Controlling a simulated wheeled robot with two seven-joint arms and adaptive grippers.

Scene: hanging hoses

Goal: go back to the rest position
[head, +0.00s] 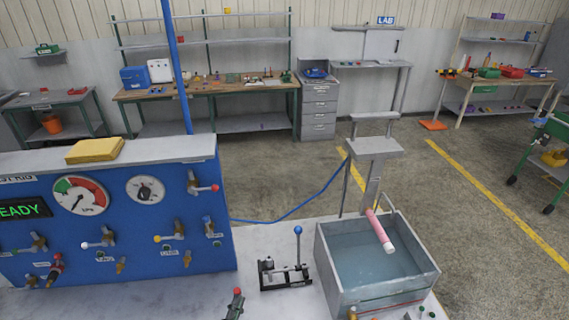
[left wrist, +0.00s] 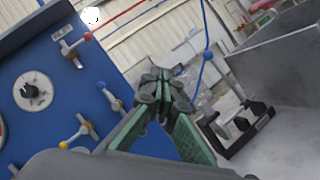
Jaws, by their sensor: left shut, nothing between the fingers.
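My left gripper (left wrist: 165,88) shows in the left wrist view, with dark fingers and green inner faces. Its fingertips meet and hold nothing. In that view it is between the blue panel (left wrist: 50,75) on the left and a small clamp stand (left wrist: 235,125) on the right. It appears apart from both. In the head view I cannot clearly make out the gripper; a small dark piece with a red tip (head: 236,302) shows at the bottom edge, and I cannot tell what it is. My right gripper is in neither view.
The blue panel (head: 120,235) with gauges and valve levers stands at left. The clamp stand with a blue-ball lever (head: 298,232) is right of it. A blue hose (head: 290,214) runs behind.

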